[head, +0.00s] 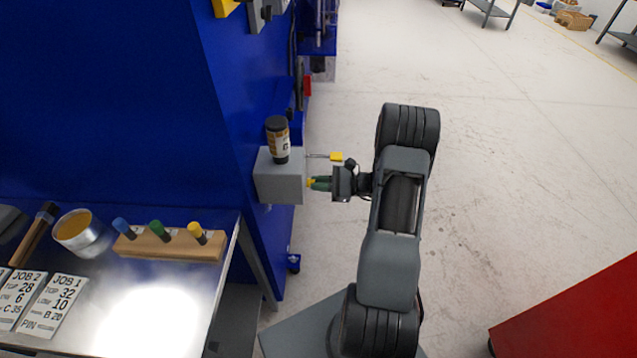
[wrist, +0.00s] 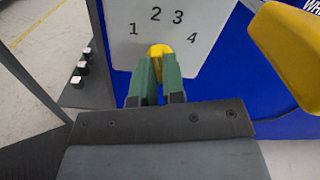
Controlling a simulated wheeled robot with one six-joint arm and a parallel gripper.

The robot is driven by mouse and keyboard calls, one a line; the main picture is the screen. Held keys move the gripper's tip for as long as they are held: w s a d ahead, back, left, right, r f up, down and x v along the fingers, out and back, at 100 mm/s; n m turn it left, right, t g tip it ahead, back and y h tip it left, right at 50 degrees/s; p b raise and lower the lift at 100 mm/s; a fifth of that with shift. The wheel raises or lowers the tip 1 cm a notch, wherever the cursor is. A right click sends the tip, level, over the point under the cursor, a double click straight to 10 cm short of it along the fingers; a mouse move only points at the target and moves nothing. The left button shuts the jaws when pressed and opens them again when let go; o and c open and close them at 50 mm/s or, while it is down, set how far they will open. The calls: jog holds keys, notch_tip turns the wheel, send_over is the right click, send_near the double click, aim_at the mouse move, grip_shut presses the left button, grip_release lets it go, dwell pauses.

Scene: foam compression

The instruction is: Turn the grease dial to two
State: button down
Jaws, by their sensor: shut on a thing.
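The grease dial is a yellow knob (wrist: 159,51) on a light grey panel (wrist: 205,18) marked 1, 2, 3 and 4 in the wrist view. My gripper (wrist: 157,75) has its green fingers shut on the knob, which shows between and above the fingertips. The fingers hide most of the knob, so I cannot tell which number it points at. In the head view my gripper (head: 318,184) reaches left to the side of a grey box (head: 278,180) on the blue cabinet. A dark bottle with a tan label (head: 278,140) stands on top of the box.
A yellow-ended lever (head: 336,156) sticks out of the box just above my gripper; a large yellow part (wrist: 290,50) fills the wrist view's right. A bench (head: 180,275) with a wooden peg block (head: 170,245) is at left. Open floor lies to the right, with a red cabinet (head: 580,310).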

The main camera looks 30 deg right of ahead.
jog(key=shift+f, duration=0.1)
jog(key=c, duration=1.2)
grip_release()
jog(key=b+v, duration=0.1)
jog(key=v, duration=1.2)
jog(key=shift+s+d, duration=0.15)
jog(key=shift+d, duration=0.2)
